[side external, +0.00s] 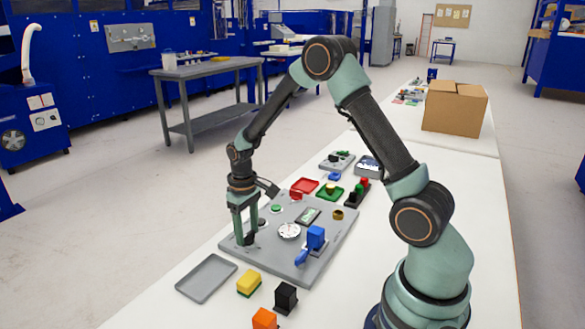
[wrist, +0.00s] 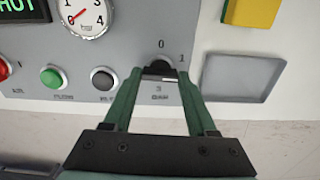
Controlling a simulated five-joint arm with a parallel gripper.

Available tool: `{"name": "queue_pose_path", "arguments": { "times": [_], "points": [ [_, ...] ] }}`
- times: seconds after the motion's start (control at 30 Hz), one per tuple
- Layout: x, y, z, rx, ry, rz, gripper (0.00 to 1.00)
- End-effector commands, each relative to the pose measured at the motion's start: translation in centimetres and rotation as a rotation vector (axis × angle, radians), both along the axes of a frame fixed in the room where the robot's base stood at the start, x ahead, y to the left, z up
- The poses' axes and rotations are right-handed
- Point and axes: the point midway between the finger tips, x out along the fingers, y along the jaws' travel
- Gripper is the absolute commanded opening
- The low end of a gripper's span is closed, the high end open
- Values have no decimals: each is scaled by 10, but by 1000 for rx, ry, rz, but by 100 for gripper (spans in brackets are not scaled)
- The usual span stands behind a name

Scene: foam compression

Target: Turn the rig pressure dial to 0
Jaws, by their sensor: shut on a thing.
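The rig pressure dial is a dark knob (wrist: 160,69) on the grey rig panel (wrist: 110,32). In the wrist view a 0 shows above it, a 1 to its upper right and a 3 below it. I cannot tell which number the knob points at. My gripper (wrist: 160,75) has its two green fingers shut on the knob, one on each side, and they hide part of its surround. In the side view my gripper (side external: 247,238) reaches down to the panel's near left part, at the dark knob.
The wrist view shows a gauge (wrist: 85,15) with a red needle, a green button (wrist: 51,77), a red button (wrist: 2,69) and a black button (wrist: 103,78). An empty grey tray (side external: 206,278) and a yellow block (side external: 249,282) lie beside the panel.

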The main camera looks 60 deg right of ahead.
Motion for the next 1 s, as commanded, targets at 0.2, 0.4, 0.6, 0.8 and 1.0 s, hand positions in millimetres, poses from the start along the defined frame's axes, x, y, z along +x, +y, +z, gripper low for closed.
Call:
{"name": "queue_pose_path", "arguments": {
  "times": [0.2,0.4,0.6,0.8,1.0],
  "points": [
    [0,0,1,0,1,205,2],
    [0,0,2,0,1,395,2],
    [0,0,2,1,1,585,2],
    [0,0,2,1,1,775,2],
    [0,0,2,1,1,965,2]
  ]
}}
